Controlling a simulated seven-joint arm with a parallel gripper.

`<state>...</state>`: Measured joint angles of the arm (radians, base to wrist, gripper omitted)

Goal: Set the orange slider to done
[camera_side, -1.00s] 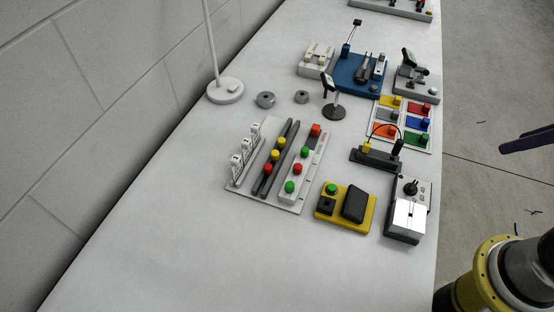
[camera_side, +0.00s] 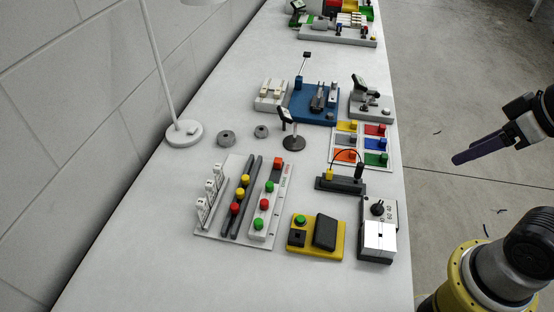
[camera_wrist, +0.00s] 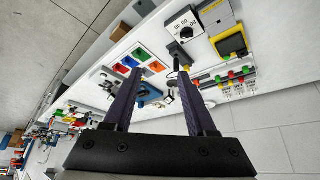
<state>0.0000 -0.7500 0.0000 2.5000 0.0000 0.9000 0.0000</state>
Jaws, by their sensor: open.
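An orange-red square block (camera_side: 278,162), which looks like the slider, sits at the far end of a narrow track on the white button panel (camera_side: 217,236). Small green and red lettering runs beside the track; I cannot read it. My gripper (camera_side: 456,159) is off the table's right side, well apart from the panel. In the wrist view its two purple fingers (camera_wrist: 161,72) are spread with nothing held between them.
A yellow box with a green button (camera_side: 300,219), a knob box (camera_side: 378,209) and a dark block with a cable (camera_side: 341,184) stand between the panel and the table's right edge. A lamp (camera_side: 184,133) stands at left. The table's front is clear.

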